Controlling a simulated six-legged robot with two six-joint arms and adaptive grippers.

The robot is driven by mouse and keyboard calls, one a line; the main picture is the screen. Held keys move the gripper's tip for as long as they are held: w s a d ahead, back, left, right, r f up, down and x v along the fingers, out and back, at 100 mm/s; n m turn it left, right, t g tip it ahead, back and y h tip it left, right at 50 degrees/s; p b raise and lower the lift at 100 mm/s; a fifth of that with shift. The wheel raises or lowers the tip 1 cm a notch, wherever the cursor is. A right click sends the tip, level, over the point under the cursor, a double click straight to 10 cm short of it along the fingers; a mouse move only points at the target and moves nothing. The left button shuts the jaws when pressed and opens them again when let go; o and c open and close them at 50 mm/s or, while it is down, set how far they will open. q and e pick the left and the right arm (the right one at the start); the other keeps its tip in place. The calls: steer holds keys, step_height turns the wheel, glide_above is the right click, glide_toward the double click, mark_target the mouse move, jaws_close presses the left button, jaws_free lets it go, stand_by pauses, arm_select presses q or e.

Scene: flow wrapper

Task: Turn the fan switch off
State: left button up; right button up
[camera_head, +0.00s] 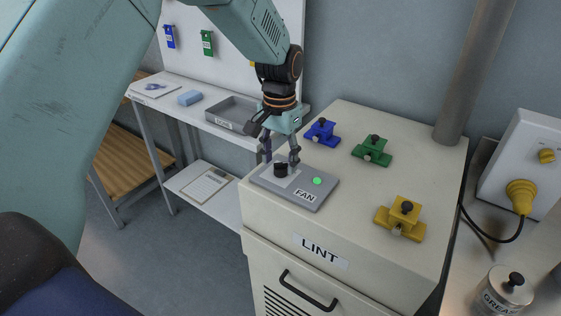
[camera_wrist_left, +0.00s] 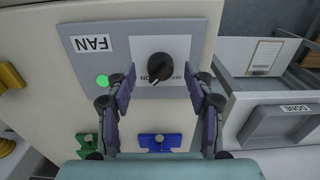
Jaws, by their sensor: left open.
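The fan switch is a black rotary knob (camera_head: 281,170) on a grey panel (camera_head: 266,181) labelled FAN, on top of the white LINT cabinet. A green light (camera_head: 318,181) glows beside it. In the left wrist view the knob (camera_wrist_left: 159,67) sits on a white plate with ON and OFF lettering, partly covered by the knob; its pointer appears turned toward the ON side. My left gripper (camera_head: 279,159) is open just above the knob, its fingers on either side; in the left wrist view the fingertips (camera_wrist_left: 160,80) show apart, without visible contact. My right gripper is not in view.
Blue (camera_head: 322,132), green (camera_head: 372,150) and yellow (camera_head: 401,217) clamp-like blocks stand on the cabinet around the panel. A grey pipe (camera_head: 476,75) rises at the back right. A grey tray (camera_head: 236,113) lies on the shelf at left. A grease can (camera_head: 501,289) stands at right.

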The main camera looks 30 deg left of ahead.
arm_select(q)
steer(key=shift+w+f, duration=0.2)
steer(key=shift+f, duration=0.3)
steer(key=shift+w+f, duration=0.15)
steer(key=shift+f, duration=0.35)
steer(key=shift+s+a, duration=0.1)
steer(key=shift+s, duration=0.05)
steer(key=shift+s+r, duration=0.15)
steer(key=shift+r, duration=0.05)
steer(key=shift+c, duration=1)
steer(key=shift+w+f, duration=0.15)
steer(key=shift+w, duration=0.1)
steer(key=c, duration=0.5)
jaws_close()
